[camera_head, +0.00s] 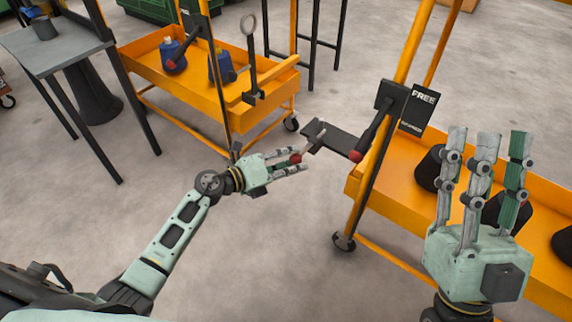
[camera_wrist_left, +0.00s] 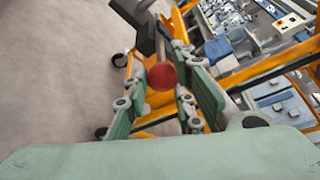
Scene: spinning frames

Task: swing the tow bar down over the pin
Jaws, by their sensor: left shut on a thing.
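The tow bar (camera_head: 250,55) is a grey bar with a ring at its top. It stands upright from a black bracket on the left cart's end. A black plate (camera_head: 340,143) juts from the right cart, with a short rod ending in a red ball knob (camera_head: 296,158) at its outer end; I cannot tell whether this rod is the pin. My left gripper (camera_head: 295,161) is shut on the red knob, which also shows between the fingers in the left wrist view (camera_wrist_left: 162,76). My right gripper (camera_head: 488,140) is open and empty, fingers up, in front of the right cart.
The left orange cart (camera_head: 205,95) carries blue items. The right orange cart (camera_head: 395,190) holds dark rounded items and has a black lever with a red knob (camera_head: 356,155) and a "FREE" sign (camera_head: 420,108). A grey table (camera_head: 50,45) stands at left. Floor between the carts is clear.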

